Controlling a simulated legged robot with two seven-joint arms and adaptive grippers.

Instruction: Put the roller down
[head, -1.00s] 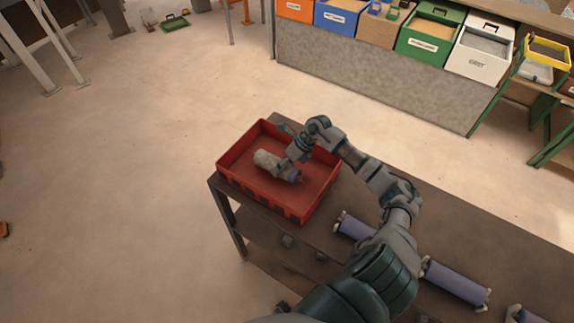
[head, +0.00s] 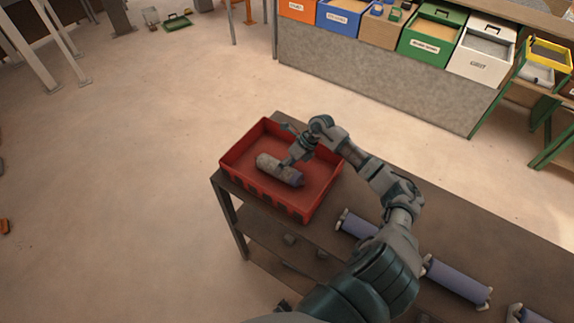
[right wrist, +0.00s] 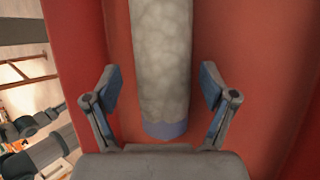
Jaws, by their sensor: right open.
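A roller (head: 280,169) with a grey, mottled sleeve and a bluish end lies in the red tray (head: 262,193). In the right wrist view the roller (right wrist: 162,60) runs lengthwise between the fingers, over the red tray floor (right wrist: 235,60). My right gripper (right wrist: 159,88) is open, with a gap on each side of the roller. In the head view my right gripper (head: 294,156) is just above the roller, inside the tray. Its fingertips are too small to make out there. My left gripper is out of view.
The tray stands at the far left end of a brown table (head: 480,233). Blue-purple rollers (head: 458,281) lie on the table to the right, partly behind my arm. Coloured bins (head: 430,38) stand on a counter at the back.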

